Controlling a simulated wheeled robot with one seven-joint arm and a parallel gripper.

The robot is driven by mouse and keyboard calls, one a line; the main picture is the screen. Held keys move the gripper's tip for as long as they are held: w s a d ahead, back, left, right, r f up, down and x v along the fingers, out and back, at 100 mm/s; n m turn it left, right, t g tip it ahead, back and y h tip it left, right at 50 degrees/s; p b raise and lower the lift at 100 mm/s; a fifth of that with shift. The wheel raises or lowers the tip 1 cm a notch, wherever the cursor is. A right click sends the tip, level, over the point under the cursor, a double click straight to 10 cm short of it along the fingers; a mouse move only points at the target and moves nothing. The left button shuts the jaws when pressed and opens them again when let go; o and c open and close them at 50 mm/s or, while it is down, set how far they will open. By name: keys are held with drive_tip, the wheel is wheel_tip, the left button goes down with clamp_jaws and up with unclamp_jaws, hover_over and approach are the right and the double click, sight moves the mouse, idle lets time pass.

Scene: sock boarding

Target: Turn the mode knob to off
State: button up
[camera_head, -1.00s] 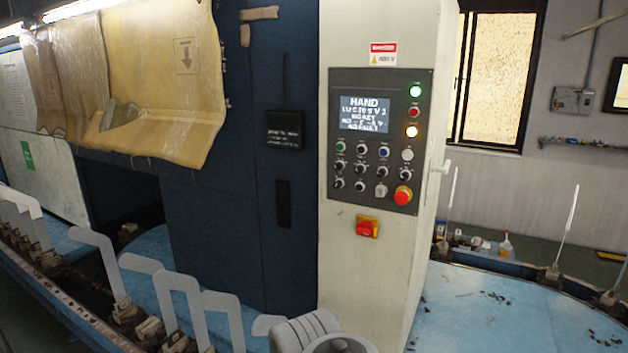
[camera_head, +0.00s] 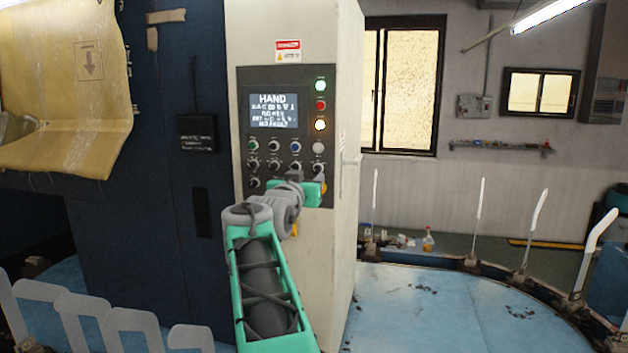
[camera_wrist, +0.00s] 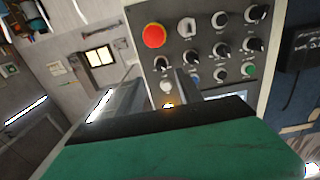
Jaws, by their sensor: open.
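The control panel (camera_head: 243,110) is on the cream cabinet; its screen (camera_head: 273,108) reads HAND. Several black rotary knobs (camera_head: 254,165) sit in rows below the screen; they also show in the wrist view (camera_wrist: 220,49), where the panel appears upside down. A pale grey selector (camera_wrist: 187,27) sits beside the red emergency stop (camera_wrist: 154,35). I cannot read the labels, so I cannot tell which knob is the mode knob. My gripper (camera_head: 312,190) is open in front of the panel's lower right and hides part of it. In the wrist view its fingers (camera_wrist: 180,76) point at the lower knob rows, contact unclear.
A blue round table (camera_head: 440,300) with upright sock forms (camera_head: 533,222) stands at right. More grey forms (camera_head: 80,315) stand at lower left.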

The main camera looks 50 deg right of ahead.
sight(315, 170)
drive_tip(key=p+x, duration=0.3)
drive_tip(key=x, duration=0.4)
drive_tip(key=shift+r+p, duration=0.2)
drive_tip(key=shift+p, duration=0.1)
drive_tip(key=shift+w+d+f, duration=0.1)
drive_tip(key=shift+w+d, duration=0.1)
drive_tip(key=shift+c, duration=0.2)
clamp_jaws()
